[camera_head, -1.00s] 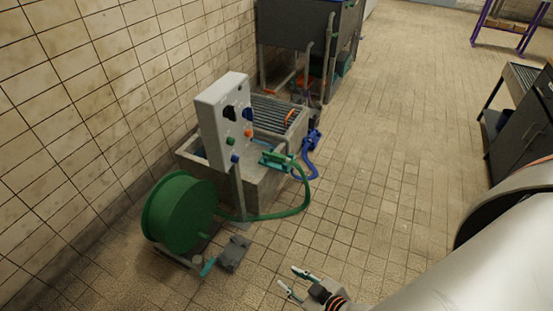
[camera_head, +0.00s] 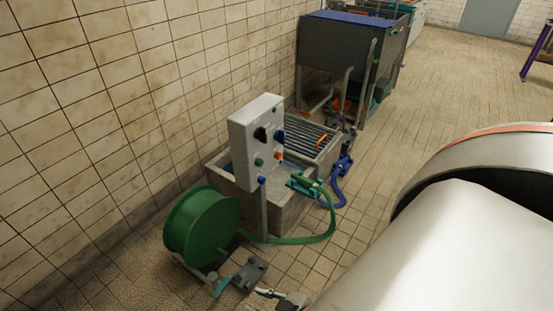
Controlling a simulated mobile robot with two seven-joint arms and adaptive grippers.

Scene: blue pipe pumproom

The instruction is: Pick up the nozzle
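The green nozzle (camera_head: 303,185) sits at the end of the green hose (camera_head: 330,222), at the front right rim of the grey basin. The hose loops down and back to the green reel (camera_head: 202,224). My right gripper (camera_head: 262,296) is at the bottom edge of the picture, partly cut off. Its fingers look apart with nothing between them. It is well below and in front of the nozzle and does not touch it. My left gripper is not in view.
A grey control panel (camera_head: 256,140) on a post stands by the basin (camera_head: 286,213). A blue hose (camera_head: 338,193) hangs beside the nozzle. A dark tank (camera_head: 340,60) stands behind. My white arm covers the lower right.

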